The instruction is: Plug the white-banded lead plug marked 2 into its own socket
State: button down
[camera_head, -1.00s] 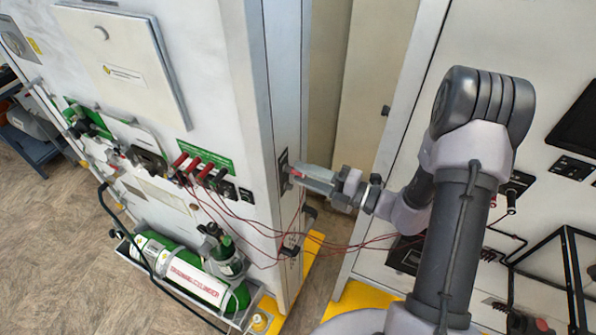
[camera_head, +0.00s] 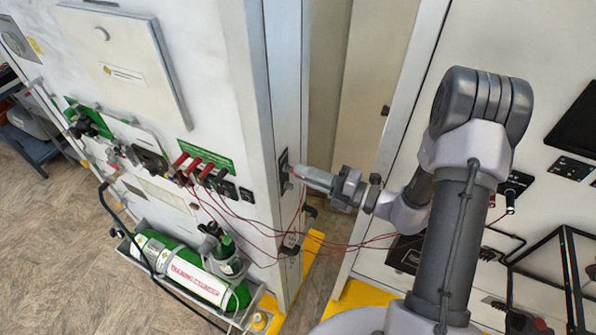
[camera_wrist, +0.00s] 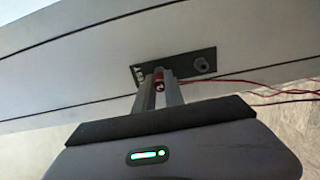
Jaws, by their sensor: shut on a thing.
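My gripper (camera_head: 298,172) is at the narrow side face of the left cabinet. It is shut on a red lead plug (camera_wrist: 159,82), which shows between the fingers in the wrist view. Its white band and number cannot be read. The fingertips are close against a small dark socket plate (camera_wrist: 180,67), also in the head view (camera_head: 283,164). The plug's front end is hidden, so I cannot tell whether it is inside a socket. A round socket (camera_wrist: 201,65) on the plate, right of the fingers, is uncovered.
Several red plugs (camera_head: 194,166) sit in the cabinet front beside a green label. Thin red leads (camera_head: 262,229) hang from there across the gap between the cabinets. A green cylinder (camera_head: 205,283) lies in a low tray. The right cabinet stands behind my arm.

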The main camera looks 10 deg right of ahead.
jog(key=shift+d, duration=0.1)
jog(key=shift+v, duration=2.45)
